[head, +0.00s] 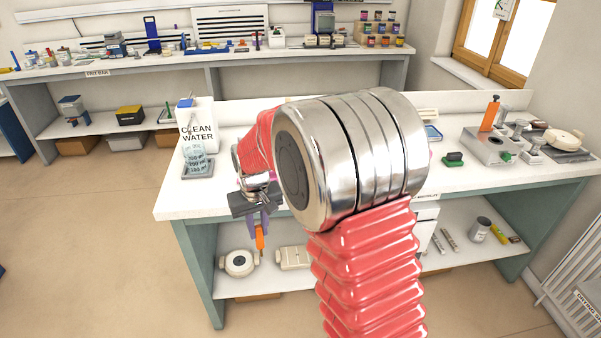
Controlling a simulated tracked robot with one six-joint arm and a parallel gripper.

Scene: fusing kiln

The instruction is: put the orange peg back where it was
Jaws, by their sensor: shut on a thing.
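An orange peg (260,239) hangs pointing down from my gripper (258,222). My gripper is shut on its upper part, with the purple-grey fingers around it. The peg is in front of the near edge of the white-topped bench, above the floor and in front of the lower shelf, touching nothing else that I can see. A second, larger orange upright piece (490,114) stands at a silver metal box (492,146) on the right of the bench. My own arm hides the middle of the bench.
A clean water container (198,125) and a clear measuring jug (197,160) stand at the bench's left. A green-black block (453,159) and a cream round item (563,141) are at the right. Cream parts (239,263) lie on the lower shelf. Floor at left is clear.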

